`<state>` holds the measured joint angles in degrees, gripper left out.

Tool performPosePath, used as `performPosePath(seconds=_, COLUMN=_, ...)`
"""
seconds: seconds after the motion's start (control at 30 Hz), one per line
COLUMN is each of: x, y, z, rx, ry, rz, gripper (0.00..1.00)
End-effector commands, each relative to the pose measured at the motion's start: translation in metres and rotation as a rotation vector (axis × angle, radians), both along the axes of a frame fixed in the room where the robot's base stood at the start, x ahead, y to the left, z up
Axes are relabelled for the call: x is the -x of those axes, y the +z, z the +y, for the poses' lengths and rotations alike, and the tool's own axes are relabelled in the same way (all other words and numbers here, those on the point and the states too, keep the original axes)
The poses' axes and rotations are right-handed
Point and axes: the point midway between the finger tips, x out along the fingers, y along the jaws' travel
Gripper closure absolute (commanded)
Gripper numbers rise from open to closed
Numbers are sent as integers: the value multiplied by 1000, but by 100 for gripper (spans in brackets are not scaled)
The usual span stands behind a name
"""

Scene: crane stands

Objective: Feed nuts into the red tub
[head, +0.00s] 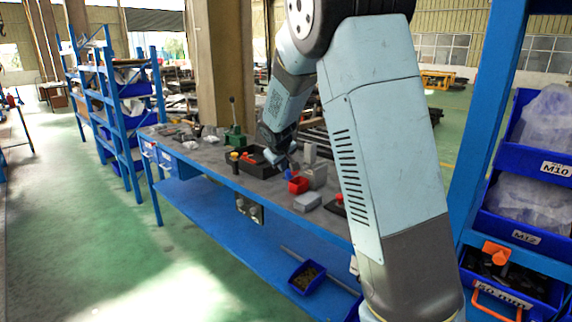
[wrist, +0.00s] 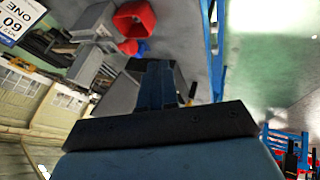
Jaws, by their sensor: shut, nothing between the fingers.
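The red tub (head: 298,185) stands on the grey bench top (head: 215,155), beside grey blocks. In the wrist view the red tub (wrist: 135,20) is at the top, its opening showing; its contents cannot be made out. My gripper (head: 284,164) is just behind and left of the tub in the head view, above the bench. In the wrist view its blue fingers (wrist: 156,68) are together with nothing held. A small blue thing (wrist: 143,46) and a small red thing (wrist: 128,47) lie just past the fingertips. I cannot identify loose nuts on the bench.
A black tray (head: 262,172) and a green lever device (head: 235,137) are left of my gripper. Grey blocks (head: 317,176) stand right of the tub; a low grey box (head: 307,202) is in front. A blue bin (head: 307,277) of small brownish pieces sits on the lower shelf.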

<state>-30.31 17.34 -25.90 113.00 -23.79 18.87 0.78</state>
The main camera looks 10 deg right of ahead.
Motion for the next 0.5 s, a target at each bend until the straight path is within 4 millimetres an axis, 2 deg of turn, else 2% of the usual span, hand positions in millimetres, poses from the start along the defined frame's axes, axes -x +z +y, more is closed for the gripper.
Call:
performPosePath(seconds=0.43, x=-42, y=-60, z=-11, rx=1, ry=1, rz=3, gripper=100)
performPosePath(seconds=0.5, x=-47, y=-61, z=-18, rx=-1, ry=-2, rz=0, gripper=100)
